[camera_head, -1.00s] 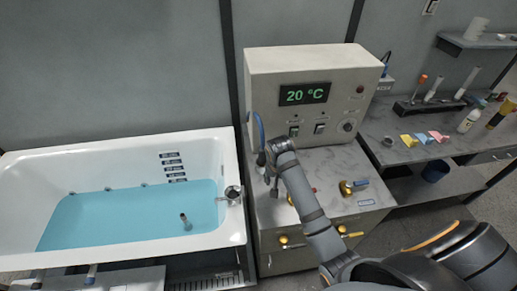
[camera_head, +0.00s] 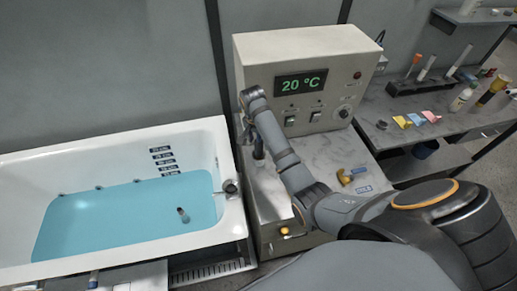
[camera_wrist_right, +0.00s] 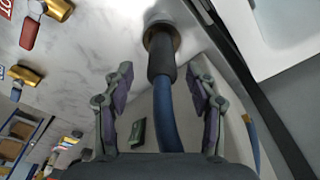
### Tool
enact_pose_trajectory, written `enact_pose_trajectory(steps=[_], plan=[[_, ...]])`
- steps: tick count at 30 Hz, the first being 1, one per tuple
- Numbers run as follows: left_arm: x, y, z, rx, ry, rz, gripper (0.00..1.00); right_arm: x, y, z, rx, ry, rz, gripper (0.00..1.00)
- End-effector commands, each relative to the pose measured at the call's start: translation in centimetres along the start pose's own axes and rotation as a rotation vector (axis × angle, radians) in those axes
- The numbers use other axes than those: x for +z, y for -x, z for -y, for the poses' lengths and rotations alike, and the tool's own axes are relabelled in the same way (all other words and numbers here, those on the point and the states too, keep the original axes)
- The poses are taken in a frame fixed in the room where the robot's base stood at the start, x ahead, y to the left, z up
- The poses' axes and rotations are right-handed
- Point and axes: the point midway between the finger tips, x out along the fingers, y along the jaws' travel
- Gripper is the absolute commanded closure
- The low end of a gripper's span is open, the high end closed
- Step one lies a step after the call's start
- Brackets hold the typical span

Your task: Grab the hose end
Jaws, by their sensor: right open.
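The hose end, a black sleeve (camera_wrist_right: 161,64) on a blue hose (camera_wrist_right: 169,120), shows in the right wrist view with a brass-coloured ring at its far tip. My right gripper (camera_wrist_right: 162,72) is open, with one finger on each side of the hose end and gaps visible on both sides. The hose runs back between the fingers toward the palm. In the head view my right wrist is over the left edge of the grey-white heater cabinet (camera_head: 308,42), and a dark upright piece shows just below it. The fingers are hard to make out there. My left gripper is not in view.
The white bathtub (camera_head: 232,222) with blue water stands left of the cabinet. Valve handles, one blue (camera_head: 359,170), sit on the marble top (camera_head: 330,150). A side bench (camera_head: 440,135) with bottles and coloured pieces is at the right. A green object (camera_wrist_right: 137,132) shows beyond the gripper.

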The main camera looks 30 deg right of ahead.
Motion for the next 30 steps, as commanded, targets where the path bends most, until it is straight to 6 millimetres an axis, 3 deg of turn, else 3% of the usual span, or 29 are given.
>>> enact_pose_trajectory(steps=[4,7,11,17,30], plan=[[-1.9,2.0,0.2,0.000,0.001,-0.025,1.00,0.3,-1.8,0.2,0.006,0.001,0.005,0.43],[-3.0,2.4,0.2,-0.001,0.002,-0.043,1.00,0.4,-3.7,0.3,0.004,0.000,0.003,0.43],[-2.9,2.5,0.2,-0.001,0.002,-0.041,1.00,0.4,-4.9,0.3,0.002,0.000,0.002,0.43],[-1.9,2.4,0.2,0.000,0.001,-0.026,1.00,0.4,-5.0,0.3,0.001,0.000,0.001,0.43],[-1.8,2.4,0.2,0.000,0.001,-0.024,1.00,0.4,-5.0,0.3,0.001,0.000,0.001,1.00]])
